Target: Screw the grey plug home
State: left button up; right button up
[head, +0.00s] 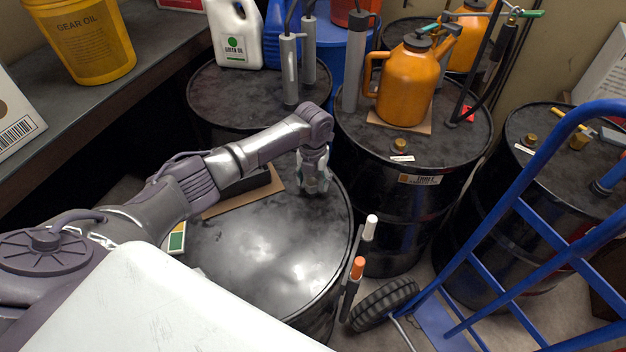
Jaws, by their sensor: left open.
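The near black drum (250,245) fills the lower middle of the head view, its shiny top partly covered by my arm and body. My left gripper (314,187) points down over the far right part of this drum top, close to the rim, with its jaws open. I cannot make out a grey plug. The spot under the gripper is hidden, and I cannot tell whether the fingers touch anything. My right gripper is not in view.
A cardboard piece with a dark block (246,184) lies on the drum's far side. Behind stand other drums, one with an orange can (405,90). A blue hand truck (520,225) stands right.

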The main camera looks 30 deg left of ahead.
pick_arm(q)
notch_tip(320, 180, up, 12)
dwell(0.5)
